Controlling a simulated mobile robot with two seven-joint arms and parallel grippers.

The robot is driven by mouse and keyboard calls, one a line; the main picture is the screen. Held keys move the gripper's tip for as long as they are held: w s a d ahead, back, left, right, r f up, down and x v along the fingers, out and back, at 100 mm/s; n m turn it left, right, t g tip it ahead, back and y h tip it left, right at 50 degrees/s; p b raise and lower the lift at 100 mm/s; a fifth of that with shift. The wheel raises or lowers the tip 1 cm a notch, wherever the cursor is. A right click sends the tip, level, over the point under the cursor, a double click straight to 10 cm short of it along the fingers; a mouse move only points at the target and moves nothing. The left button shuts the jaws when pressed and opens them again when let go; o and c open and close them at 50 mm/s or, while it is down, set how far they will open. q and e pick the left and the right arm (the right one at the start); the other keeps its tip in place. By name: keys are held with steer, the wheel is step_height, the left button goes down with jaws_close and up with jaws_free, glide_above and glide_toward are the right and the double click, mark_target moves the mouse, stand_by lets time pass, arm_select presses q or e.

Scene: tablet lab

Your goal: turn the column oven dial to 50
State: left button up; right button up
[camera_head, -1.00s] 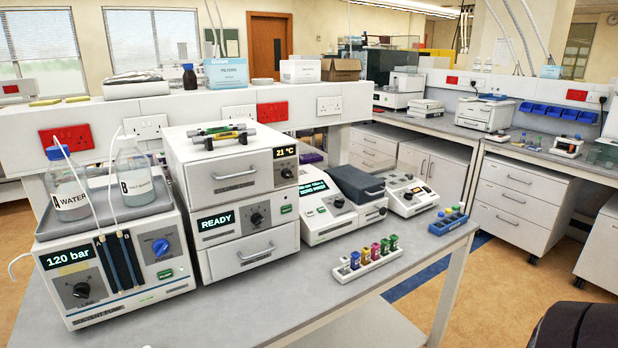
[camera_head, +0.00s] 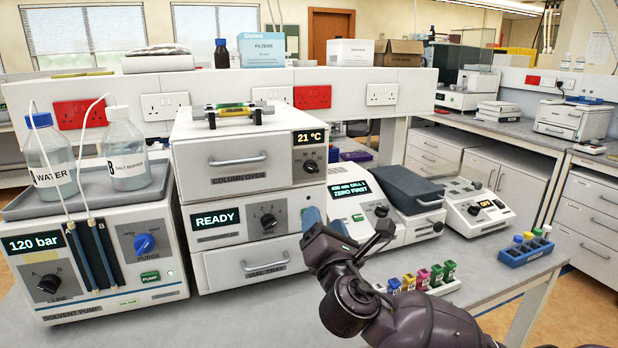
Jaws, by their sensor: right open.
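The column oven (camera_head: 232,160) is the top white box of the middle stack, with a display reading 21 °C. Its small black dial (camera_head: 311,166) sits below the display on the right of the front face and is uncovered. The dial's pointer is too small to read. My right gripper (camera_head: 346,228) is in front of the stack's lower right side and the detector, below and to the right of the dial. It is open, apart from the dial, and nothing shows in it. My left gripper is not in view.
Below the oven are the autosampler (camera_head: 228,221), reading READY, and the vial tray drawer (camera_head: 245,262). The solvent pump (camera_head: 95,265) with two bottles stands left. The detector (camera_head: 350,205) is right of the stack. A vial rack (camera_head: 440,290) is partly behind my right arm.

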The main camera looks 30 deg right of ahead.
mark_target(314, 170)
steer(key=shift+n+t+h, duration=0.3)
steer(key=shift+n+h, duration=0.1)
steer(key=shift+h, duration=0.1)
steer(key=x, duration=0.3)
steer(key=r+x, duration=0.1)
steer(key=x, duration=0.3)
steer(key=r+x, duration=0.1)
steer(key=x, duration=0.2)
steer(key=shift+s+r, duration=0.2)
steer(key=shift+w+d+r, duration=0.2)
steer(key=shift+w, duration=0.35)
steer(key=shift+w+d, duration=0.1)
steer(key=shift+w, duration=0.05)
steer(key=c, duration=0.9)
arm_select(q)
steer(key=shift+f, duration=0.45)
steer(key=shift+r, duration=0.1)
